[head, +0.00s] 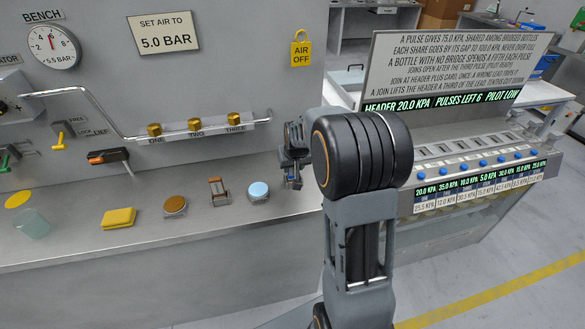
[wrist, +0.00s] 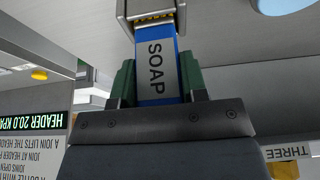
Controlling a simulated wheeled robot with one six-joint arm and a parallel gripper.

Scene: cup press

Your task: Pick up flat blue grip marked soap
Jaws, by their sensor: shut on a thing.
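The flat blue grip marked SOAP (wrist: 155,52) fills the middle of the wrist view, its lettering running along its length. The green fingers of my gripper (wrist: 157,84) press on it from both sides. The grip's far end meets a grey metal bracket (wrist: 124,12) with a yellow piece inside, cut off by the top edge. In the head view my gripper (head: 291,160) is above the bench's right end, right of the light blue disc. There the grip is mostly hidden or too small to make out. I cannot tell whether the held tool touches the bench.
On the bench (head: 150,250) stand a yellow block (head: 119,218), a brown-topped round piece (head: 175,206), a small brown-and-metal stand (head: 217,191) and a light blue disc (head: 258,190). A valve rail (head: 195,129) is behind. A sloped panel with blue knobs (head: 483,162) stands right of my arm.

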